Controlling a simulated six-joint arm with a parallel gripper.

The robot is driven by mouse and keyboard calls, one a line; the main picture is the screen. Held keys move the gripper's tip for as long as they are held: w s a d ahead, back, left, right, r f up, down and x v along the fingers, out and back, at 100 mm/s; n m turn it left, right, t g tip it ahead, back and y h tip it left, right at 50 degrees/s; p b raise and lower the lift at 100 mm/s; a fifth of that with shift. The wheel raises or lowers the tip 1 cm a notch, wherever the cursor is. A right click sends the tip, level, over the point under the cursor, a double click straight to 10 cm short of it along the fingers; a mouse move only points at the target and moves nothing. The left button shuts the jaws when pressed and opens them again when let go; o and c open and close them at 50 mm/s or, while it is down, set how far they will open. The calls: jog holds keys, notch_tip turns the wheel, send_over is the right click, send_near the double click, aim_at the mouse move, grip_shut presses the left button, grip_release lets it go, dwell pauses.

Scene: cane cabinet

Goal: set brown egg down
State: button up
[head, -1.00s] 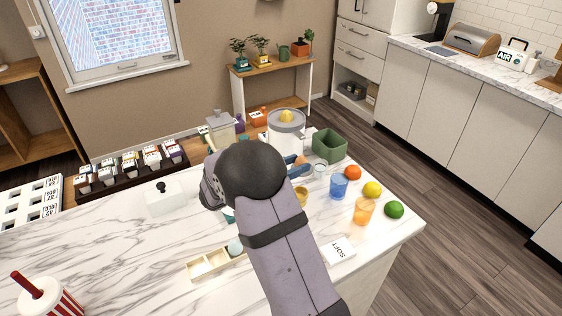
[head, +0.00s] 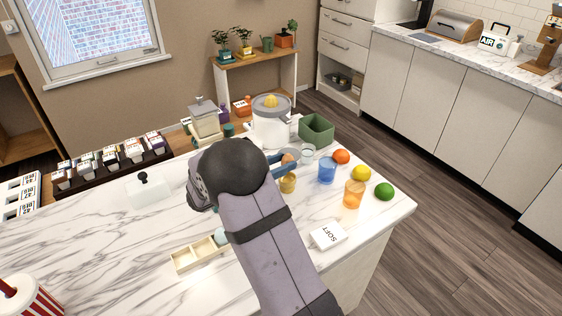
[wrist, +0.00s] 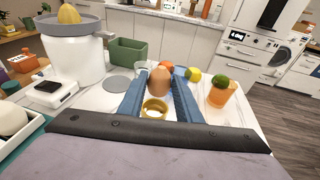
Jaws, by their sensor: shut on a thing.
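The brown egg (wrist: 158,80) is gripped between the two blue fingers of my gripper (wrist: 160,82), near their tips. In the head view the egg (head: 290,156) is partly hidden by my arm and fingers. A gold, ring-topped cup (wrist: 154,108) shows between the fingers in the wrist view, and the gold cup (head: 288,185) stands on the marble counter just below the gripper in the head view. The egg is apart from the cup in the picture; I cannot tell how high it is above the counter.
A blue glass (head: 327,170), an orange glass (head: 353,195) and fruit stand right of the gripper. A white juicer (head: 270,128) and green bin (head: 316,129) are behind. A compartment tray (head: 193,259) with a pale blue egg and a SOFT card (head: 328,236) lie in front.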

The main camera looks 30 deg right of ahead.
jog(key=shift+f+b, duration=1.3)
jog(key=shift+f, duration=0.8)
jog(key=o, duration=1.1)
notch_tip(320, 180, up, 7)
jog(key=p, duration=0.5)
jog(key=shift+p, duration=0.3)
